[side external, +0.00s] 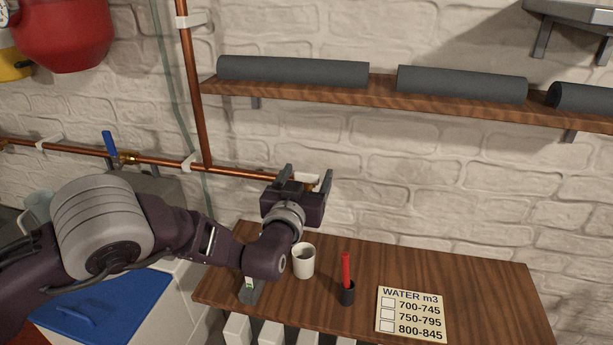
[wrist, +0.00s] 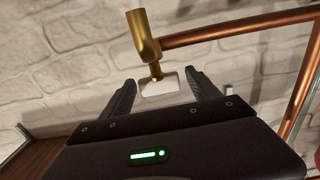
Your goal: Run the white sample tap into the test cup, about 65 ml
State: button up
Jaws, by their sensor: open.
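The white sample tap handle (wrist: 159,87) sits under a brass fitting in the wrist view, between my two fingers with visible gaps on both sides. It also shows in the side view (side external: 307,179), partly hidden by my gripper (side external: 306,176). My gripper, also in the wrist view (wrist: 163,92), is open and holds nothing. The test cup (side external: 304,264) is white and stands upright on the wooden bench (side external: 450,266), below my gripper. Its water level cannot be made out. No stream of water is visible.
A red pen (side external: 346,270) stands in a black holder. A card (side external: 411,314) headed WATER m3 has three empty boxes. A small grey device (side external: 249,288) sits near the cup. Copper pipe (side external: 230,171) runs along the brick wall. A shelf (side external: 380,95) holds dark rolls above.

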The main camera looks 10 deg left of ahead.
jog(key=s, duration=0.7)
